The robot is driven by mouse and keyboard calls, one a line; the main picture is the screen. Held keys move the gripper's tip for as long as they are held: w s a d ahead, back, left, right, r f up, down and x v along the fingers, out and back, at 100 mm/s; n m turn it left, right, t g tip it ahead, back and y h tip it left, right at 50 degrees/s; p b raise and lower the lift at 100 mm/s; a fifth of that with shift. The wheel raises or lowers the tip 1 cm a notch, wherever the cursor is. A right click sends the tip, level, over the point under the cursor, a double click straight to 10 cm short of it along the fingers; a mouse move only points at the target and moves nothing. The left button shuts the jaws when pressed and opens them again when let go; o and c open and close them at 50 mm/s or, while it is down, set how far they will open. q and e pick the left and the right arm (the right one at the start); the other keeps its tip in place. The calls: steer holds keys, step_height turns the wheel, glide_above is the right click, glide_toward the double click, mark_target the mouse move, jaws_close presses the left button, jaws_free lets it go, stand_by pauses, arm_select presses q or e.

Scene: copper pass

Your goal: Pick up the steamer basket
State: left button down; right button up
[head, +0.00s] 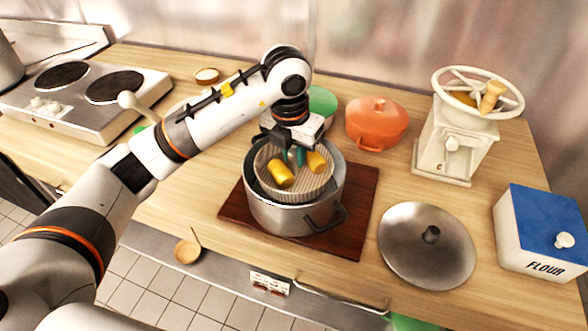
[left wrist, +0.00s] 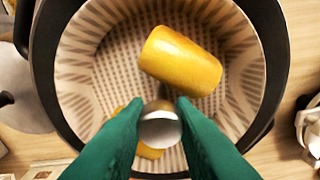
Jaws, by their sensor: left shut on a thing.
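The steamer basket (head: 303,189) is a pale, ribbed round basket at the mouth of a grey metal pot (head: 285,218). It holds yellow pieces (head: 280,174). In the left wrist view the basket (left wrist: 85,75) fills the middle, inside the pot's dark rim, with a large yellow piece (left wrist: 180,62) in it. My left gripper (head: 294,157) reaches down over the basket. Its green fingers (left wrist: 160,122) are shut on the silvery knob (left wrist: 160,131) of the basket's central post. I cannot tell whether the basket is raised. My right gripper is out of view.
The pot stands on a dark wooden board (head: 362,215). A metal lid (head: 410,255) lies right of it, near a flour box (head: 525,225). An orange pot (head: 376,128), a green bowl (head: 323,101) and a grinder (head: 445,150) stand behind. A hob (head: 85,95) is at left.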

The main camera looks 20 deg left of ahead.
arm_select(q)
step_height(320, 180, up, 5)
steer(key=shift+r, duration=0.1)
step_height(320, 180, up, 6)
steer(key=p, duration=0.5)
steer(key=shift+p, duration=0.4)
